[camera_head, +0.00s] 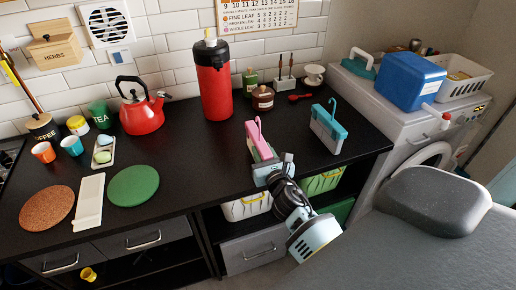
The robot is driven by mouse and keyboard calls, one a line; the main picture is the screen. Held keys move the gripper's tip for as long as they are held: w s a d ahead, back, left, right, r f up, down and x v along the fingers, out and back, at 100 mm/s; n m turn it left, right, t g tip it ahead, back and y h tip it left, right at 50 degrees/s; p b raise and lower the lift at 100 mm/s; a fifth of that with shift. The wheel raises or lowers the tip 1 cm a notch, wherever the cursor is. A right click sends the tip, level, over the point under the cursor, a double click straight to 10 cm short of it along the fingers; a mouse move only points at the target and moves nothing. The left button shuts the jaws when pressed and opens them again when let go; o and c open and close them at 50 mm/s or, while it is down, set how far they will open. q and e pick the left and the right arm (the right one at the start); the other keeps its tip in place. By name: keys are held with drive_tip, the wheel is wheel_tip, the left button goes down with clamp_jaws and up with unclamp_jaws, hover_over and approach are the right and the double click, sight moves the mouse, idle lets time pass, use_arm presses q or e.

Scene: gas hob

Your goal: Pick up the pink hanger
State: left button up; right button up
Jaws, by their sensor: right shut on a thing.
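The pink hanger (258,140) is upright at the front edge of the black counter, its thin hook pointing up. My right gripper (268,167) is shut on its lower part, which the gripper partly hides. I cannot tell whether the hanger still touches the counter. My left gripper is not in view.
A similar blue hanger (330,131) stands to the right on the counter (200,170). A red dispenser (213,85), a red kettle (141,115) and a lidded brown pot (263,98) stand behind. A green round mat (133,186) lies left. Bare counter lies between the mat and pink hanger.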

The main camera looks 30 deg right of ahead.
sight(265, 148)
drive_tip(key=shift+c, duration=1)
